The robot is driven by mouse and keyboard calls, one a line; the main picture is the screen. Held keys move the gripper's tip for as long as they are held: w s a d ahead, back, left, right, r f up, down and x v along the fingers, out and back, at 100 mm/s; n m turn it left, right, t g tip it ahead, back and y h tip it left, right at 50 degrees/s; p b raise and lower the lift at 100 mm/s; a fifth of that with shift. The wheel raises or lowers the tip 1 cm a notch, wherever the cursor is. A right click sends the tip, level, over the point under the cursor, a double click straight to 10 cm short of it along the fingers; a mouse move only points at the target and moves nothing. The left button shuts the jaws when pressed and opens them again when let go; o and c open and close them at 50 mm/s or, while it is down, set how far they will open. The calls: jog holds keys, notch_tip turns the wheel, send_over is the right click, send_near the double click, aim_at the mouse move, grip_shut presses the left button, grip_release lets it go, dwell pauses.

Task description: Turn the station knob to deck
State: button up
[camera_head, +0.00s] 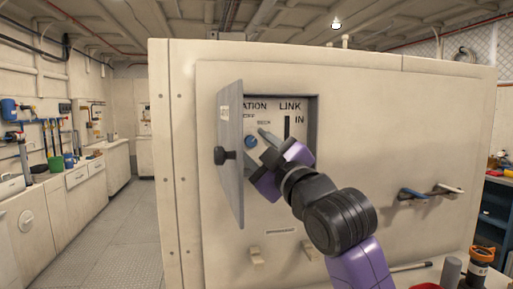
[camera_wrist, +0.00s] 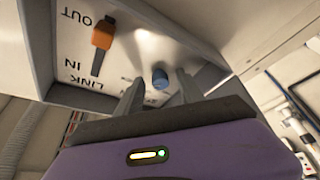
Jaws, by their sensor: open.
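The station knob (camera_head: 250,141) is a small blue knob on the back panel of a recessed box, under the partly hidden label "ATION". It also shows in the wrist view (camera_wrist: 160,78), between or just beyond my fingertips; I cannot tell whether they touch it. Which mark it points to is not readable; small lettering beside it looks like "DECK". My gripper (camera_head: 259,148) reaches into the box from the lower right, fingers apart and empty, and hides the panel's lower part. The fingers also show in the wrist view (camera_wrist: 160,90).
The box's grey door (camera_head: 230,180) stands open at the left, close to my gripper. An orange link lever (camera_wrist: 103,35) sits on the same panel, by "OUT" and "IN". A shelf with several items is at the lower right.

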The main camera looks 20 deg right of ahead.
jog(key=v, duration=0.7)
jog(key=shift+s+b, duration=0.35)
jog(key=shift+b, duration=0.1)
jog(key=shift+f, duration=0.15)
notch_tip(320, 180, up, 4)
jog(key=s+m+t, duration=0.1)
jog(key=s+t, duration=0.1)
jog(key=s+d+f+m+h+p, duration=0.15)
jog(key=s+f+m, duration=0.3)
jog(key=f, duration=0.45)
jog(key=s+f+m+h+b, duration=0.1)
jog(key=s+f+m+h, duration=0.2)
jog(key=s+f, duration=0.4)
jog(key=s+d+f+m+h+p, duration=0.15)
jog(key=s+f+m, duration=0.25)
jog(key=f, duration=0.6)
jog(key=s+a+f+g+y, duration=0.1)
jog(key=s+f+g, duration=0.1)
jog(key=s+f, duration=0.3)
jog(key=s+a+f+n+g+y+p, duration=0.1)
jog(key=s+f, duration=0.5)
jog(key=s, duration=0.6)
jog(key=s+a+f+g+y, duration=0.1)
jog(key=s+a+f+g, duration=0.1)
jog(key=s+f+g, duration=0.3)
jog(key=s+f, duration=0.1)
jog(key=s, duration=0.3)
jog(key=shift+a+f+n, duration=0.25)
jog(key=shift+a+n, duration=0.05)
jog(key=shift+n, duration=0.05)
